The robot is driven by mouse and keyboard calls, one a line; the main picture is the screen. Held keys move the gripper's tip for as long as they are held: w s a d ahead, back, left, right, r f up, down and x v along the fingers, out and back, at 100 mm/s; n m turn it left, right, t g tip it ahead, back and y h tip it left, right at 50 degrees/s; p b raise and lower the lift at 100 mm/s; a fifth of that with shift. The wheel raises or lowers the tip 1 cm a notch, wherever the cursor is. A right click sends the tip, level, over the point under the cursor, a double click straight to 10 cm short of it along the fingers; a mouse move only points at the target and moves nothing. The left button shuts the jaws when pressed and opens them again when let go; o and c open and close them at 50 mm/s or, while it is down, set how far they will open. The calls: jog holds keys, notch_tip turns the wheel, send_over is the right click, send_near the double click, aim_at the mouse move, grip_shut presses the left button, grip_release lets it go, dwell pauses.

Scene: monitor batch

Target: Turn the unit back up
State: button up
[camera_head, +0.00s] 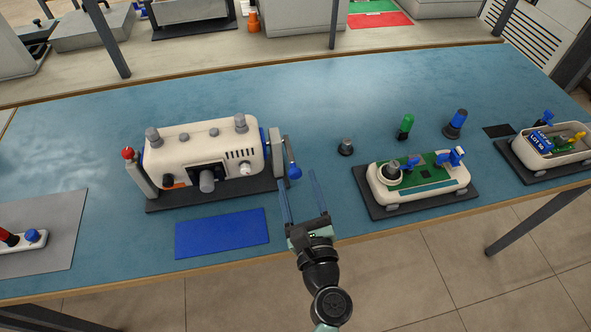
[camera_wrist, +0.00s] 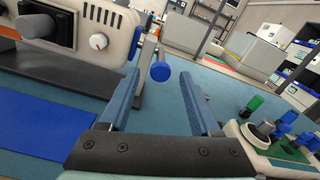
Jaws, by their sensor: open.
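The cream unit (camera_head: 205,150) sits between two grey side posts on a dark base plate in the head view. Its visible side carries a large grey knob (camera_head: 207,181), slots and smaller fittings. At its right side a grey crank arm hangs down and ends in a blue handle knob (camera_head: 295,171). My gripper (camera_head: 298,177) is open and empty, with its long blue fingers reaching toward that knob. In the wrist view the blue knob (camera_wrist: 161,72) appears between the fingertips, slightly beyond them; I see no contact. The unit (camera_wrist: 95,30) fills the upper left there, partly cut off.
A blue mat (camera_head: 222,234) lies in front of the unit. To the right are an open tray-like housing with a green board (camera_head: 425,178), a small dark knob piece (camera_head: 346,147), and green and blue lamps (camera_head: 405,127).

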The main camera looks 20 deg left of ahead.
aim_at(296, 177)
jog(key=shift+x, duration=1.6)
grip_shut()
